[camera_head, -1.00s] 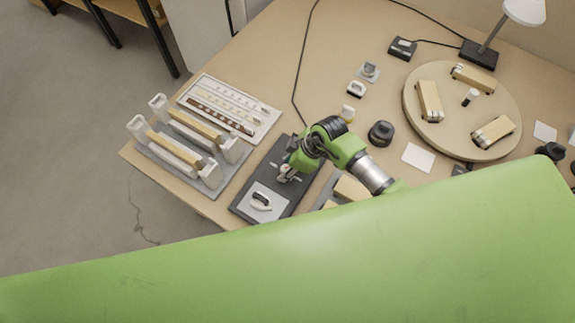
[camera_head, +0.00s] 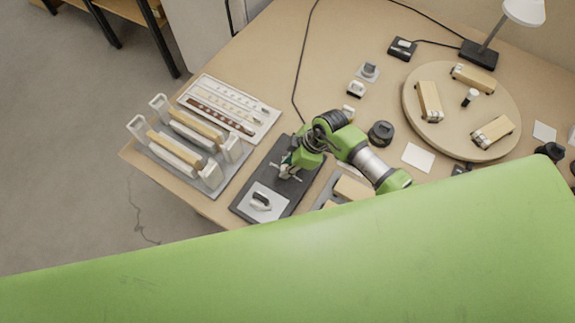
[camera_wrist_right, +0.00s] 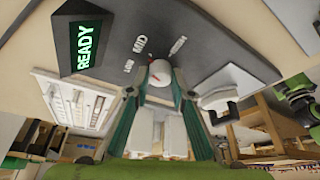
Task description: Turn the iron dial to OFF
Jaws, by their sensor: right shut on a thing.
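The iron station is a dark base (camera_head: 276,201) near the table's front-left edge. A small iron with a pale arched handle (camera_head: 261,203) rests on its light plate; the handle also shows in the wrist view (camera_wrist_right: 222,97). The pale round dial (camera_wrist_right: 160,73) has a red mark and sits below the printed words LOW, MID and a third, blurred label. No OFF label is readable. My right gripper (camera_wrist_right: 158,88) is shut on the dial, one finger on each side. In the head view my right gripper (camera_head: 288,168) hides most of the dial. My left gripper is not in view.
A green-lit READY display (camera_wrist_right: 86,46) stands beside the dial. A rack with pale bars (camera_head: 185,145) and a white tray (camera_head: 228,108) lie left of the station. A black round object (camera_head: 381,133) and a round wooden board (camera_head: 413,115) are to the right.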

